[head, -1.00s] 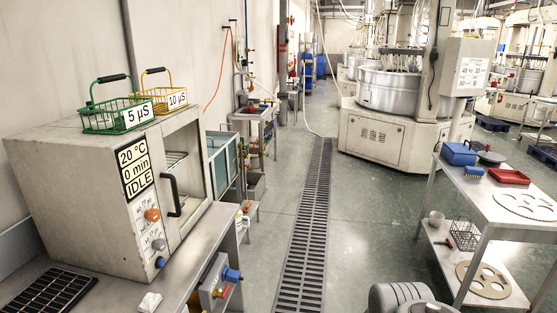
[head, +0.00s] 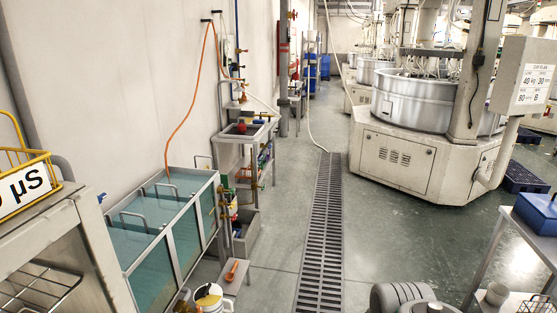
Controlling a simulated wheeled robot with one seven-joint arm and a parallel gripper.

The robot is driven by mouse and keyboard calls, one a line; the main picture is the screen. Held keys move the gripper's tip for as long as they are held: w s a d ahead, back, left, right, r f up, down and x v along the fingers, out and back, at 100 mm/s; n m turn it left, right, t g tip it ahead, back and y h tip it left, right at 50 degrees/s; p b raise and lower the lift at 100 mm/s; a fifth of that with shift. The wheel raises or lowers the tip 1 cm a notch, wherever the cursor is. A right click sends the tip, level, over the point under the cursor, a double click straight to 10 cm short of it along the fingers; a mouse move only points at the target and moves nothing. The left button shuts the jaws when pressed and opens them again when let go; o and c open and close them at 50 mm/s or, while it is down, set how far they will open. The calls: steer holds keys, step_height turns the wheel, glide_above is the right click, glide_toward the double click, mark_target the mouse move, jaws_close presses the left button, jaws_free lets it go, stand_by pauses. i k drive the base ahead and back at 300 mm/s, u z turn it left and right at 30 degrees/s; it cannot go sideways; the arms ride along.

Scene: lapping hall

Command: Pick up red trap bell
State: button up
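A small red object (head: 241,127) stands on the top of a grey stand along the left wall. It is too small and far off to tell whether it is the red trap bell. No other thing in view can clearly be told as the bell. My gripper is not in view; only a rounded grey part of my own body shows at the bottom right of centre.
A glass-sided tank (head: 150,235) of teal liquid stands at the left wall, with a white-and-yellow bucket (head: 208,298) beside it. A floor grate (head: 322,230) runs down a clear aisle. A lapping machine (head: 395,160) and a table with a blue box (head: 537,212) stand right.

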mark_target(241, 127)
steer(key=i, duration=8.7)
steer(key=u, duration=5.4)
steer(key=i, duration=0.45)
